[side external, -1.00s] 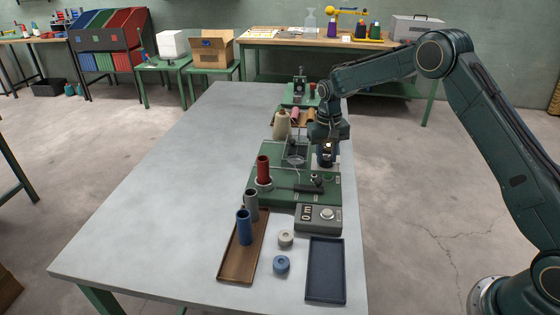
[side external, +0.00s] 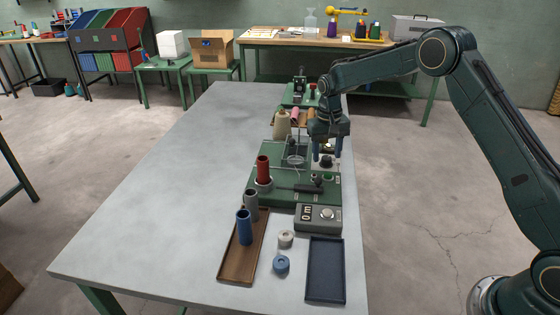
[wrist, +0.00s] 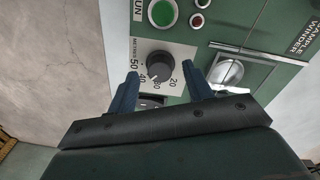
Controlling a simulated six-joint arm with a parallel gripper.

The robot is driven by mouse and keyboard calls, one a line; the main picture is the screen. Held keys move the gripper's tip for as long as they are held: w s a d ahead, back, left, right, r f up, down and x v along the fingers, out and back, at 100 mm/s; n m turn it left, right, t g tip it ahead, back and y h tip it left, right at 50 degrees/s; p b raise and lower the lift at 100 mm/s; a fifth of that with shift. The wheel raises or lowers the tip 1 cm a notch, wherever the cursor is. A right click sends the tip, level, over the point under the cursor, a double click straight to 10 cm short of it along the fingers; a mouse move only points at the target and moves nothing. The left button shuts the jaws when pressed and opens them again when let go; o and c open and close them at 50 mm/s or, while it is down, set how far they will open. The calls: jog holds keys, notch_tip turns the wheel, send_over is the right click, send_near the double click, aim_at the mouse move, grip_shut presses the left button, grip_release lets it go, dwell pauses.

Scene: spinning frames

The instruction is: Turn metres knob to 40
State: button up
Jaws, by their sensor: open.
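The metres knob (wrist: 159,64) is a round dark knob on a white scale plate (wrist: 180,52) marked 20, 30, 40 and 50. It sits on the green sample winder (wrist: 232,22). I cannot clearly tell which number its pointer meets. My gripper (wrist: 160,69) is open, with one blue finger to the left of the knob and one to the right, and clear gaps between. In the side view my gripper (side external: 327,158) points down over the winder's right part, with the dark knob (side external: 326,162) between its fingertips. Whether the fingertips reach the knob's height is unclear.
A green button (wrist: 163,13), a red lamp (wrist: 197,20) and a metal part (wrist: 227,72) lie near the knob. In the side view a red spool (side external: 263,169) stands left, and a counter box (side external: 318,217) stands in front. The table's left half is clear.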

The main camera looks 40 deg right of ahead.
aim_at(324, 158)
notch_tip(324, 158, up, 13)
jog(key=shift+a+f, duration=0.15)
jog(key=shift+a, duration=0.1)
dwell(0.6)
jog(key=s+a+r+n+t, duration=0.1)
jog(key=s+a+r+t, duration=0.1)
jog(key=s+r, duration=0.6)
jog(key=s+a+r+n+t, duration=0.15)
jog(key=s+r, duration=0.35)
jog(key=s, duration=0.6)
jog(key=s+a+f+n+t, duration=0.1)
jog(key=s+f, duration=0.1)
jog(key=s, duration=0.7)
jog(key=s+a+f+n+t, duration=0.1)
jog(key=s+a+f, duration=0.1)
jog(key=s, duration=0.8)
jog(key=shift+s+a+f, duration=0.15)
jog(key=shift+s+a, duration=0.15)
